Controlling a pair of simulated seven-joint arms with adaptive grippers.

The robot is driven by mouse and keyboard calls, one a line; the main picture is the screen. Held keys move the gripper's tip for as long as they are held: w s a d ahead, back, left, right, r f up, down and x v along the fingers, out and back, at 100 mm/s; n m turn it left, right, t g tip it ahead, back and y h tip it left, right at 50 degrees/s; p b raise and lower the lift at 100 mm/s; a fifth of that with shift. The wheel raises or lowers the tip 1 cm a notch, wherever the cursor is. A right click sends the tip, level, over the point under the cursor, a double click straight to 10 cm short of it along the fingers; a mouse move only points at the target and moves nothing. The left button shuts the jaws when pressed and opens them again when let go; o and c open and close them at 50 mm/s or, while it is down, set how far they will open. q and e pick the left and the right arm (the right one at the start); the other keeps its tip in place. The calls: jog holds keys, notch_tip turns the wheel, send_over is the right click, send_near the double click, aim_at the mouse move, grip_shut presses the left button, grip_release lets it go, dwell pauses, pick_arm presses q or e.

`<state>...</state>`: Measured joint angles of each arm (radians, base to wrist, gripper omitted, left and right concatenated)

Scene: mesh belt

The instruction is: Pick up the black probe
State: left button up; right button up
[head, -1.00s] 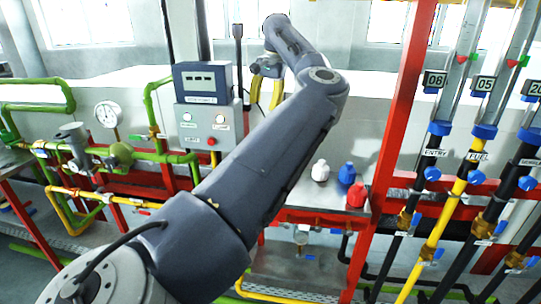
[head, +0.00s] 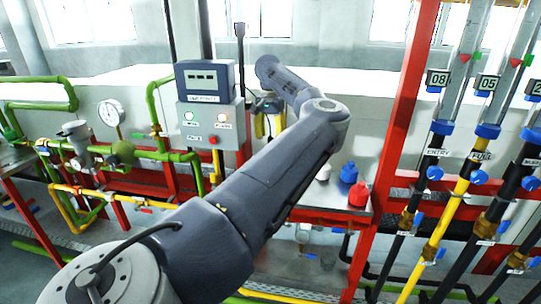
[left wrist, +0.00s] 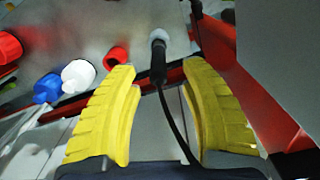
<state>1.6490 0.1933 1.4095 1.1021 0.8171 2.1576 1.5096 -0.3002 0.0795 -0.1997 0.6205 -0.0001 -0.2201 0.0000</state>
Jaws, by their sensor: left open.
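The black probe (left wrist: 158,65) shows in the left wrist view, a dark slim body with a pale round part at its far end and a black cable running from it toward the camera. My left gripper (left wrist: 158,78) is open, its two yellow fingers on either side of the probe and cable with gaps to both. In the head view the left gripper (head: 267,126) is low beside the grey control box, partly hidden by my arm. I cannot make out the probe there. My right gripper is not in view.
The control box (head: 211,125) stands left of the gripper. White (left wrist: 78,74), blue (left wrist: 47,88) and red (left wrist: 9,47) bottles are left of the fingers in the wrist view. A red post (head: 392,140) and labelled pipes (head: 455,200) stand at right.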

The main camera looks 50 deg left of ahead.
pick_arm(q)
jog(key=shift+w+d+f, duration=0.1)
jog(key=shift+f, duration=2.95)
jog(key=shift+c, duration=0.4)
grip_shut()
